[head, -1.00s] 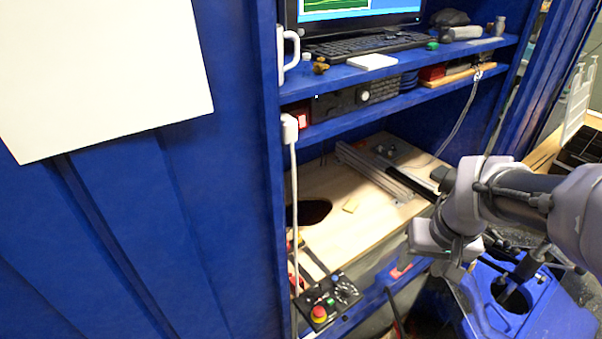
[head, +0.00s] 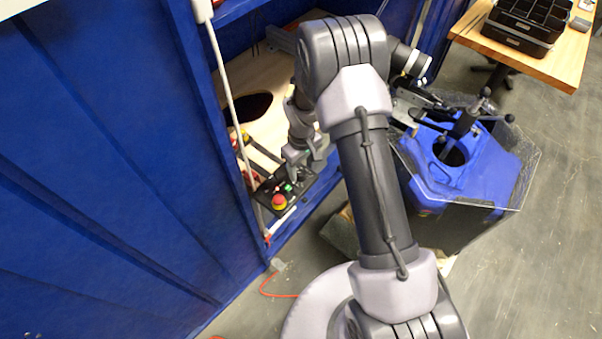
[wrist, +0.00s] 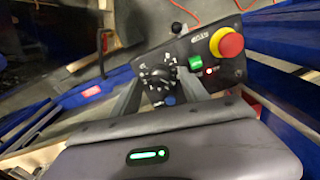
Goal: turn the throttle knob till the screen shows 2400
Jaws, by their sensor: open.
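The throttle knob (wrist: 158,75) is black, with white scale marks around it, on a black control panel (wrist: 205,38) in the wrist view. My gripper (wrist: 160,88) is open, with one finger on each side of the knob. I cannot tell whether the fingers touch it. In the head view my gripper (head: 304,166) hangs down over the panel (head: 264,196) and hides the knob. The screen is out of view in both current views.
A red emergency stop on a yellow base (wrist: 227,43) and a green button (wrist: 196,62) sit beside the knob. A blue tank fixture (head: 460,160) is to the right of my arm.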

